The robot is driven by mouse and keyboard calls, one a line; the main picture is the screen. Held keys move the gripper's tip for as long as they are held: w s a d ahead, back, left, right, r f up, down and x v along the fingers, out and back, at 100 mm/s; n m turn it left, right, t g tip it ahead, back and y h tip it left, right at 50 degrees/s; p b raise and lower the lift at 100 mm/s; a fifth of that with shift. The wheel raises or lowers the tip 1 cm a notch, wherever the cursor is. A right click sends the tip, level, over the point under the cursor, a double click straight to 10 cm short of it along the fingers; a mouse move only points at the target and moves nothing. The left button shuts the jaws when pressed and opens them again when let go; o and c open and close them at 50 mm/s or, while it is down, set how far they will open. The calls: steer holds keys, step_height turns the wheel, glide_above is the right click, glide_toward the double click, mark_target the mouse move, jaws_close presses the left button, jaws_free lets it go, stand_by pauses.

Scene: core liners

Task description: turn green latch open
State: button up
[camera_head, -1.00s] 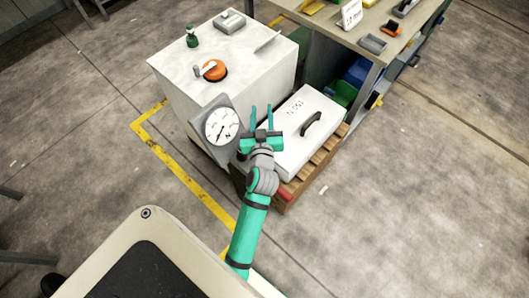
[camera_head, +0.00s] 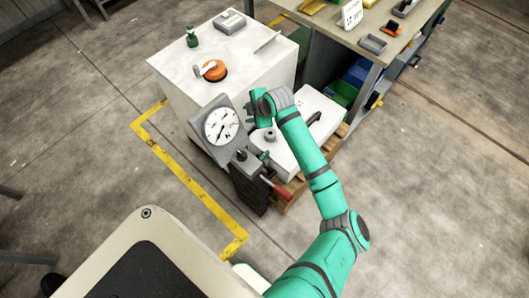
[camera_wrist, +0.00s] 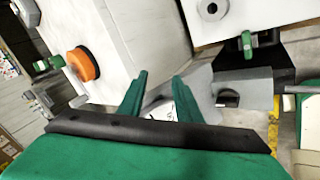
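A small green piece (camera_head: 264,155), which looks like the green latch, sits at the near left edge of the white lidded box (camera_head: 308,104). In the wrist view it appears as a green piece (camera_wrist: 247,42) on a dark mount, right of the fingers. My gripper (camera_head: 252,97) is above the left part of the box, beside the dial gauge. In the wrist view my gripper (camera_wrist: 160,75) has its two green fingers apart, with nothing held between them. It is not touching the green piece. A second green fitting (camera_head: 192,37) stands on the white cabinet.
The dial gauge (camera_head: 221,125) on its grey stand is left of the gripper. The white cabinet (camera_head: 200,95) carries an orange knob (camera_head: 214,71). A red-handled lever (camera_head: 276,188) juts out low at the front. A workbench (camera_head: 340,38) stands behind.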

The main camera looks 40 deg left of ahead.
mark_target(264, 154)
steer(key=s+d+f+n+g+h, duration=0.1)
steer(key=s+d+f+n+h, duration=0.2)
steer(key=d+f+n+h, duration=0.45)
steer(key=shift+m+y, duration=0.35)
steer(key=shift+m, duration=0.3)
steer(key=f, duration=0.3)
steer(key=d+f, duration=0.1)
steer(key=f, duration=0.4)
steer(key=shift+w+d+f, duration=0.3)
steer(key=shift+w+f, duration=0.05)
steer(key=shift+f, duration=0.05)
steer(key=shift+s+a+f, duration=0.15)
steer(key=shift+f, duration=0.6)
jaws_close()
